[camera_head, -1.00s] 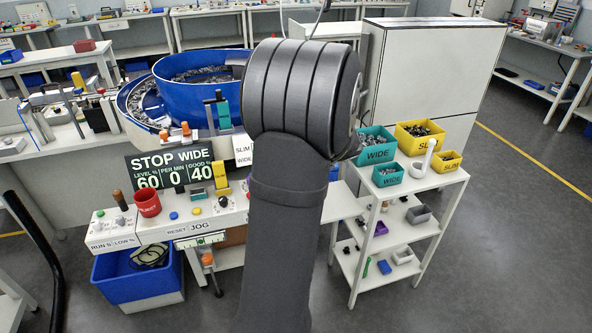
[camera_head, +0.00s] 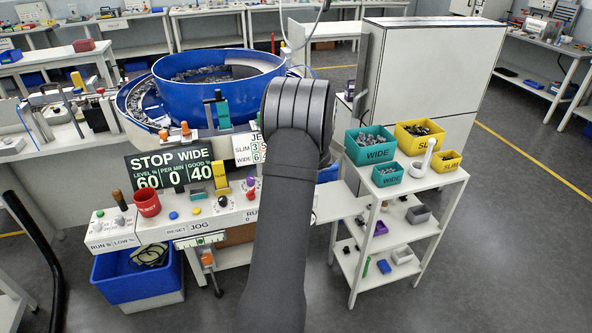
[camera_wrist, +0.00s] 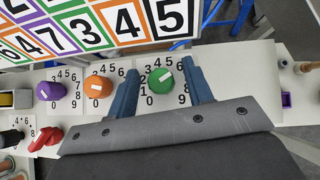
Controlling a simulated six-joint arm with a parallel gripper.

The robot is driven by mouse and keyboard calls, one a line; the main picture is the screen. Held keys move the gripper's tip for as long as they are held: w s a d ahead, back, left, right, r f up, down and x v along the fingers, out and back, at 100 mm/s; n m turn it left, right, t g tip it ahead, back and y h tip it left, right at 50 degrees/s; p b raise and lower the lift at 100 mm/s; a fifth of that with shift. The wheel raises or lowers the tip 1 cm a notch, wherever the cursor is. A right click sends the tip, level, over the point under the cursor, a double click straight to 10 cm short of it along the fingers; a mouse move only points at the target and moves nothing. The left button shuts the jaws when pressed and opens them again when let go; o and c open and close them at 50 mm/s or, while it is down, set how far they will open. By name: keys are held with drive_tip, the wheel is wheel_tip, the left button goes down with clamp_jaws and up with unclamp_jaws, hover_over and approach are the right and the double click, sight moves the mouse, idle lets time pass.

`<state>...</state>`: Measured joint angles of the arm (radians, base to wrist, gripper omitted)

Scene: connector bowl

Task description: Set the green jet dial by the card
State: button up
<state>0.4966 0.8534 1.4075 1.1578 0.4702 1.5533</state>
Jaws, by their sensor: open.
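The green dial (camera_wrist: 160,82) is in the wrist view, with a white mark on its top slanting toward the upper right and numbers around it. My gripper (camera_wrist: 160,67) is open, with one blue finger on each side of the dial. Whether either finger touches it I cannot tell. The card (camera_wrist: 128,22) fills the top left of the wrist view, with black numbers in coloured frames, partly cut off. In the head view the card (camera_head: 245,149) shows SLIM and WIDE rows, its right part hidden by my arm. My arm also hides the gripper and green dial there.
Orange (camera_wrist: 98,87) and purple (camera_wrist: 51,91) dials stand left of the green one, with a red knob (camera_wrist: 46,138) below. In the head view, a blue bowl feeder (camera_head: 215,100) stands behind the panel. A bin rack (camera_head: 440,181) stands at right.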

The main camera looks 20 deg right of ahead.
drive_tip(key=shift+w+f, duration=0.15)
drive_tip(key=c, duration=1)
drive_tip(key=shift+n+g+y, duration=0.4)
drive_tip(key=shift+n+y, duration=0.8)
drive_tip(key=shift+n, duration=0.3)
drive_tip(key=o, duration=1)
